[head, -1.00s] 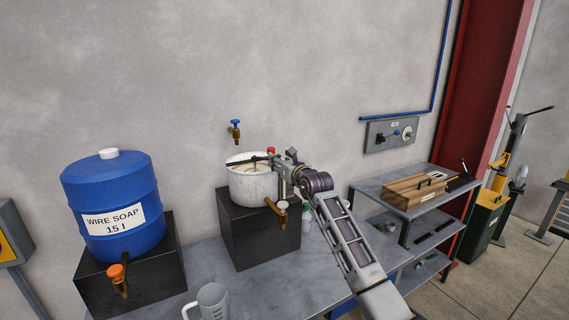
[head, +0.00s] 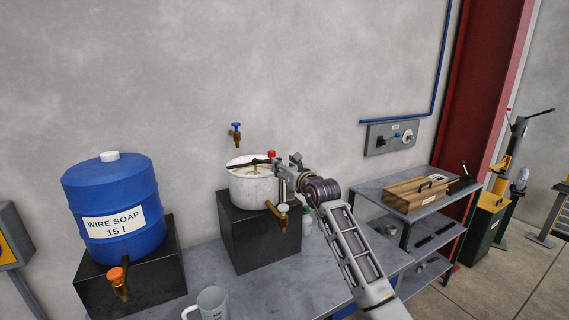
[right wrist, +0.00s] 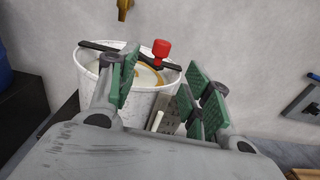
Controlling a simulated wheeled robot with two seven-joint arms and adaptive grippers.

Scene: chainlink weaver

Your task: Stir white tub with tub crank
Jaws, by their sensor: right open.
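The white tub (head: 252,190) stands on a black block against the wall. It holds a pale liquid with a brownish streak, seen in the right wrist view. The tub crank (right wrist: 103,47) is a dark bar lying across the tub's top, with an upright red knob (head: 271,154) near its right end. My right gripper (head: 281,166) is at the tub's right rim, close beside the knob. In the right wrist view its green-padded fingers (right wrist: 157,92) are spread and empty, and the red knob (right wrist: 161,50) shows beyond the gap. My left gripper is not in view.
A brass tap (head: 277,210) sticks out from the tub's lower front. A blue soap barrel (head: 112,205) stands on another block at left. A grey jug (head: 212,303) is on the bench in front. A wall tap (head: 235,134) is above the tub.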

